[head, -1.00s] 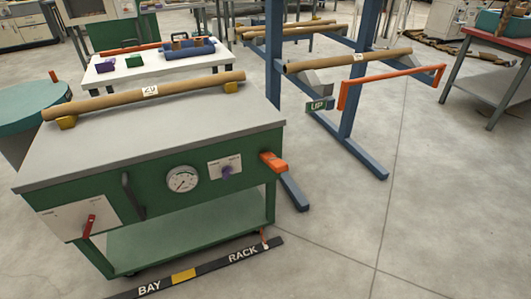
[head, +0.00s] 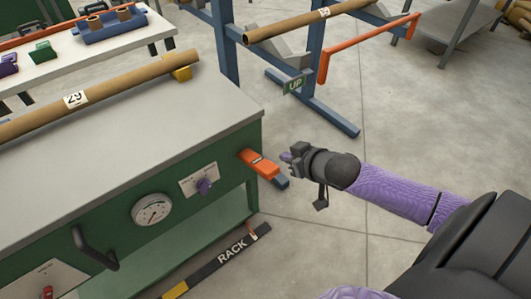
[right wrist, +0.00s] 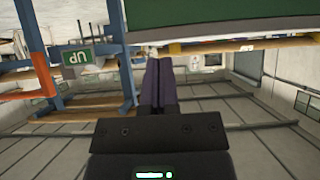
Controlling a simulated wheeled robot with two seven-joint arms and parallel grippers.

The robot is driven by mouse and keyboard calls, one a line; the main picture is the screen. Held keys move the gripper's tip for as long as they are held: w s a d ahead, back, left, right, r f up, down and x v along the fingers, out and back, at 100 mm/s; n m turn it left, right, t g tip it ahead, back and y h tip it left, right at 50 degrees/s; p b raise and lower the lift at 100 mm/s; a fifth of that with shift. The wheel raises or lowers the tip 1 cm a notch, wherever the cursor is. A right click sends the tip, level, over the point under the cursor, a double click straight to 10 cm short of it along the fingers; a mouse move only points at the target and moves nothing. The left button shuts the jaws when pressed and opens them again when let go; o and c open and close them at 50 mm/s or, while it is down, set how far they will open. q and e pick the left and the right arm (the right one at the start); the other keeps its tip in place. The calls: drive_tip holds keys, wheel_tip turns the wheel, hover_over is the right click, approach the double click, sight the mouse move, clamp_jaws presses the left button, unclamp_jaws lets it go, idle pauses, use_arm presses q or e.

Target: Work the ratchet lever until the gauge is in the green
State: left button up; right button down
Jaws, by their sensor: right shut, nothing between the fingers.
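The round white gauge (head: 151,209) is on the front of the green cart (head: 175,222); its needle and any green zone are too small to read. An orange lever (head: 258,163) sticks out from the cart's right end. I cannot tell which is the ratchet lever. My right gripper (head: 286,156) is shut and empty, just right of the orange lever and apart from it. In the right wrist view its dark fingers (right wrist: 158,82) are together. My left gripper is out of view.
A cardboard tube (head: 120,88) lies on top. The blue rack (head: 228,45) with an orange bar (head: 350,50) stands behind.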

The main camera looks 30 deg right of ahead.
sight(270, 168)
drive_tip(key=b+x, duration=0.4)
drive_tip(key=x, duration=0.1)
drive_tip(key=b+x, duration=0.3)
drive_tip(key=x, duration=0.3)
drive_tip(key=shift+s+f+b, duration=0.25)
drive_tip(key=shift+f+b, duration=0.05)
drive_tip(key=shift+b, duration=0.1)
drive_tip(key=shift+s+d+f+b, duration=0.1)
drive_tip(key=shift+s+f+b, duration=0.1)
drive_tip(key=shift+s+f, duration=0.25)
drive_tip(key=shift+s+f+b, duration=0.2)
drive_tip(key=shift+s+f, duration=0.05)
drive_tip(key=shift+f, duration=0.4)
drive_tip(key=shift+s+f, duration=0.15)
drive_tip(key=shift+f, duration=0.15)
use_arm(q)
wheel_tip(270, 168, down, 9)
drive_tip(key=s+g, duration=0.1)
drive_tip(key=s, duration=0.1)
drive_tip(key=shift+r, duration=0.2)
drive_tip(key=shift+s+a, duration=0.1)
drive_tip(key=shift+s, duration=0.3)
